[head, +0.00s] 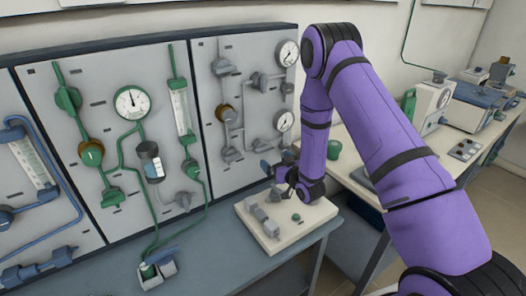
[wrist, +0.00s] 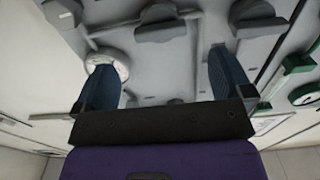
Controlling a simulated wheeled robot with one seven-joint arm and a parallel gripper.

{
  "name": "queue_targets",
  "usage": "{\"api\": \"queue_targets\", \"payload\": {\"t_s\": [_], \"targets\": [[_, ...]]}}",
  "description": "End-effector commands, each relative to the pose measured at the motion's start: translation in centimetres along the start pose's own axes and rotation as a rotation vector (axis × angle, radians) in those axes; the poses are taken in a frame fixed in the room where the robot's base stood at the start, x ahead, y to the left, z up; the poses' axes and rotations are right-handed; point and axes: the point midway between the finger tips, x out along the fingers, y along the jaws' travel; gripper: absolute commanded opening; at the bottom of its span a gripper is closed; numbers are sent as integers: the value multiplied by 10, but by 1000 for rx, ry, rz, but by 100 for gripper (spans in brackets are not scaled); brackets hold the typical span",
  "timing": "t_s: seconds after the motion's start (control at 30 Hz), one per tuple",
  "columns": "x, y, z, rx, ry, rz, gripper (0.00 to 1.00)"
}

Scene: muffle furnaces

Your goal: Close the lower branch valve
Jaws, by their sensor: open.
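The right grey panel (head: 243,110) carries grey piping with dark grey valve handles. A low valve handle (head: 262,145) on the piping's right branch, left of the lower gauge, appears to be the lower branch valve. In the wrist view, which looks upside down, what seems to be the same handle (wrist: 167,28) lies beyond and between my fingers, apart from them. My gripper (head: 268,168) is open and empty, just below that handle in the head view. Its two blue fingers stand wide apart in the wrist view (wrist: 167,75). The exact gap to the handle is unclear.
The lower gauge (head: 283,121) is close to my gripper, partly behind a finger in the wrist view (wrist: 118,58). Another grey valve (head: 230,155) sits to the left. A pale block with fittings (head: 262,232) lies on the bench below. Green piping (head: 122,150) fills the neighbouring panel.

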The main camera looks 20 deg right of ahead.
Motion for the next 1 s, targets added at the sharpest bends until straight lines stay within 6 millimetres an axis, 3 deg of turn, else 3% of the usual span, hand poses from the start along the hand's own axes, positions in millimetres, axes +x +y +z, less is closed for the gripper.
{"api": "queue_targets", "payload": {"t_s": [0.4,0.6,0.9,1.0], "targets": [[69,0,0,0,2,-1,98],[82,0,0,0,0,0,98],[83,0,0,0,-1,1,98],[83,0,0,0,-1,1,75]]}}
